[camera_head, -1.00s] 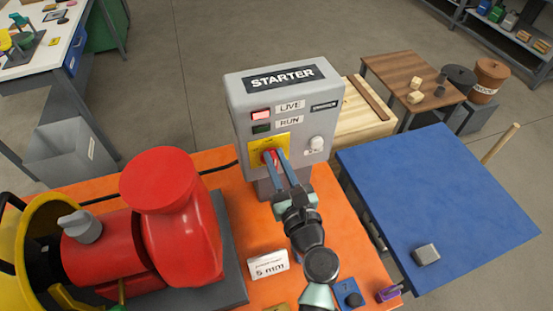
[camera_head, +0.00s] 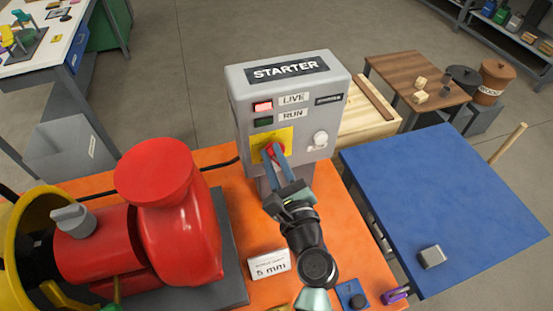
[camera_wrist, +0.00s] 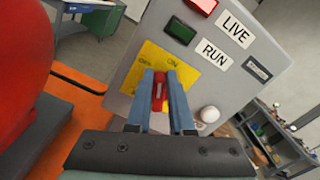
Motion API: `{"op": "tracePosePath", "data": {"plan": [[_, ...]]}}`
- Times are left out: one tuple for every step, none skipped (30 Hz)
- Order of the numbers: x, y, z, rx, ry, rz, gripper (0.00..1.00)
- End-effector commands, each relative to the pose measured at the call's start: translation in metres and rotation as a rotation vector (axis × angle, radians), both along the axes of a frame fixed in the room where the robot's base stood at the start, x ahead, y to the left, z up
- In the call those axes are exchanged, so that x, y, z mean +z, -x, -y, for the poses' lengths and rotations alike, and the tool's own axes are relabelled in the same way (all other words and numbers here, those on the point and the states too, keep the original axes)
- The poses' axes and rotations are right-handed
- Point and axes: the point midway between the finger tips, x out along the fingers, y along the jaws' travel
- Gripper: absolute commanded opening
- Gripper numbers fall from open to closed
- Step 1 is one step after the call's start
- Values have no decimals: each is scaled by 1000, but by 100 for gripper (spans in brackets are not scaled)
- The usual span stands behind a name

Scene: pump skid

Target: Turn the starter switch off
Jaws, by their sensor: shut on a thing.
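The grey starter box (camera_head: 240,110) stands upright on the orange skid, with a lit red LIVE lamp (camera_head: 263,107) and a dark green RUN lamp (camera_head: 263,122). The red switch handle (camera_wrist: 158,88) sits on a yellow plate (camera_head: 286,135) marked OFF and ON, low on the box's front. My gripper (camera_head: 275,152) is shut on the handle, one finger on each side, also in the wrist view (camera_wrist: 163,95). The fingers cover part of the handle and plate, and I cannot tell its exact position.
A white knob (camera_head: 320,139) is on the box right of the switch. A red pump (camera_head: 155,220) stands to the left, and a small "5 mm" sign (camera_head: 270,265) is in front. A blue-topped table (camera_head: 440,205) is at the right.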

Motion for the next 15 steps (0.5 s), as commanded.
{"op": "tracePosePath", "data": {"plan": [[-4,0,-2,2,44,16,0],[-4,1,-2,2,73,25,0],[-4,1,-3,2,108,37,0],[-5,1,-4,2,135,45,0],[-6,1,-4,2,163,54,0],[-6,1,-5,2,197,66,0],[-7,2,-6,2,226,75,0],[-7,2,-6,2,254,84,0],[-8,2,-7,2,289,95,0],[-9,2,-7,0,316,104,0],[-9,2,-7,0,343,112,0],[-10,2,-8,1,379,125,0],[-10,3,-9,1,407,134,0],[-11,3,-9,1,433,143,0],[-12,3,-10,1,469,154,0]]}}
